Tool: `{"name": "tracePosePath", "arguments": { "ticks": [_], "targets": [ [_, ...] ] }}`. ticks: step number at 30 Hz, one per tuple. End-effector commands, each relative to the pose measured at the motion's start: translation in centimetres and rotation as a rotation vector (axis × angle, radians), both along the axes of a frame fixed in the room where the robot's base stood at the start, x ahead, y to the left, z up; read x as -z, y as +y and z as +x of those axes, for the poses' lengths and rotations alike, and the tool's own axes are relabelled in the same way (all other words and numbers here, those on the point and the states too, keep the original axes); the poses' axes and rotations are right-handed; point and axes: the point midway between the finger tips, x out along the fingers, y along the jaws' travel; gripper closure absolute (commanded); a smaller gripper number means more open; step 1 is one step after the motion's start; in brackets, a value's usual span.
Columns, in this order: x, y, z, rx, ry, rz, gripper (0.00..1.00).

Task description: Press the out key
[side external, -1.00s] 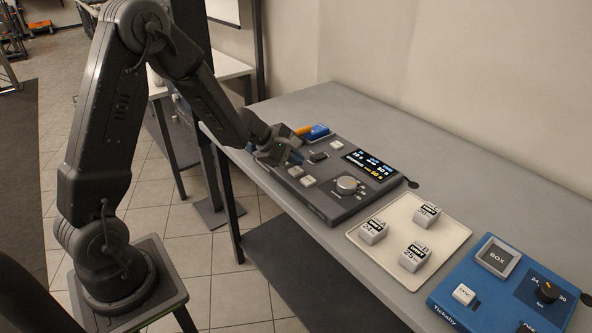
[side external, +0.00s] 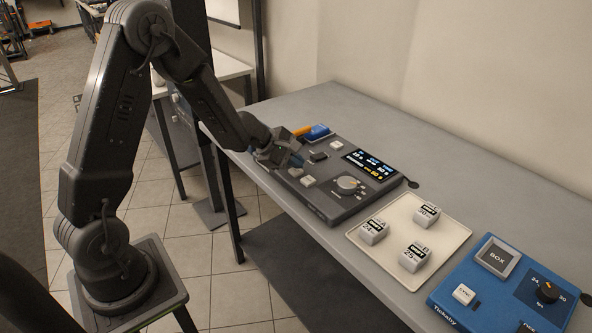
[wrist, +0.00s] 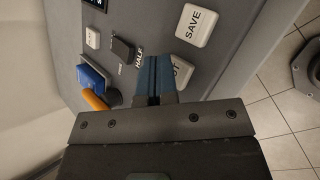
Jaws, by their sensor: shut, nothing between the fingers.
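My gripper (wrist: 155,97) is shut and empty, with blue fingers. In the side view my gripper (side external: 294,160) is low over the left part of the dark grey console (side external: 335,208). In the wrist view the fingers lie between a dark key (wrist: 122,50) and a partly hidden white key (wrist: 183,70), whose label shows only its last letters. A white SAVE key (wrist: 194,25) is in full view beyond it. No label can be read in full as "out". I cannot tell whether the fingertips touch anything.
The console also has a display (side external: 368,164), a silver knob (side external: 348,184) and another white key (side external: 337,144). A blue block (side external: 317,131) and an orange handle are behind the gripper. A cream tray (side external: 385,254) with labelled cubes and a blue panel (side external: 455,299) are to the right.

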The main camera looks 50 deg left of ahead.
Motion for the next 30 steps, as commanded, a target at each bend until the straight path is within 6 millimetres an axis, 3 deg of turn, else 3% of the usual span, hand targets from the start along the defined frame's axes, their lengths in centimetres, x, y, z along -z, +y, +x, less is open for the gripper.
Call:
{"name": "tracePosePath", "arguments": {
  "ticks": [30],
  "targets": [
    [0.77, -0.01, 0.00, 0.001, 0.001, 0.000, 1.00]
  ]
}}
